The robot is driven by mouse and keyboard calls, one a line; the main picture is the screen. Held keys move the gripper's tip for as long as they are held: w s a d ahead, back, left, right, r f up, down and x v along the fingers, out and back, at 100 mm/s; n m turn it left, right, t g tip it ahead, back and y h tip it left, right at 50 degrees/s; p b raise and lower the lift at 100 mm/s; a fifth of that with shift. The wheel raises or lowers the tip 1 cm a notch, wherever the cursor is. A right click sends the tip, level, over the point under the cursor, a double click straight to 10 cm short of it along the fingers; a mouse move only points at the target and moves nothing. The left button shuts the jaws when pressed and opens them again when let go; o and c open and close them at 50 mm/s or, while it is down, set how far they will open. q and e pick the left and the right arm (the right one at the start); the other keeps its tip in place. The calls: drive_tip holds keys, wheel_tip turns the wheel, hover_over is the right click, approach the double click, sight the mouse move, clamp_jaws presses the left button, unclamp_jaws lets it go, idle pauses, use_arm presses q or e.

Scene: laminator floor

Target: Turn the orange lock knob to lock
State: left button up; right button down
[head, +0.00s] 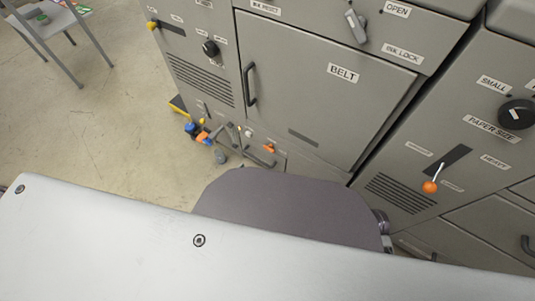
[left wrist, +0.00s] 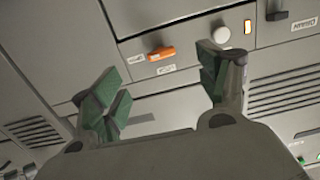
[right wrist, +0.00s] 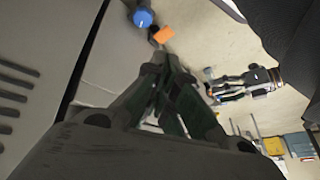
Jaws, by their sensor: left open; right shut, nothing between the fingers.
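The orange lock knob (left wrist: 160,54) shows in the left wrist view on a grey machine panel. Its bar lies nearly level in that picture, with small white labels beside and below it. In the head view an orange knob (head: 269,148) is low on the machine front. My left gripper (left wrist: 166,78) is open and empty; the knob shows between and beyond its green-padded fingers, apparently apart from them. My left gripper cannot be made out clearly in the head view. My right gripper (right wrist: 170,77) is shut and empty, with floor and a machine side beyond it.
A white round knob (left wrist: 221,34) is right of the orange one. An orange-ball lever (head: 430,187) and black dial (head: 516,114) are on the right cabinet. A blue knob (right wrist: 143,17) and orange part (right wrist: 163,34) are beyond my right fingers.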

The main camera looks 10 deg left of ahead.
sight(268, 150)
use_arm(q)
drive_tip(key=shift+d+r+t+b, duration=0.1)
drive_tip(key=shift+r+t+b, duration=0.2)
use_arm(e)
drive_tip(key=shift+s+a+r, duration=0.1)
drive_tip(key=shift+a+r, duration=0.1)
drive_tip(key=shift+r, duration=0.5)
use_arm(q)
drive_tip(key=shift+w, duration=0.1)
drive_tip(key=b+x, duration=0.3)
drive_tip(key=x, duration=0.8)
drive_tip(key=shift+w+d+b, duration=0.2)
drive_tip(key=shift+w+b, duration=0.05)
drive_tip(key=shift+b, duration=0.15)
drive_tip(key=shift+b+x, duration=0.3)
drive_tip(key=shift+x, duration=0.75)
use_arm(e)
wheel_tip(268, 150, down, 8)
drive_tip(key=a+t+y, duration=0.1)
drive_tip(key=shift+w+a+f+m+t, duration=0.15)
drive_tip(key=shift+w+a+m+t, duration=0.15)
drive_tip(key=shift+m+t, duration=0.1)
use_arm(q)
drive_tip(key=shift+r, duration=0.1)
drive_tip(key=c, duration=1)
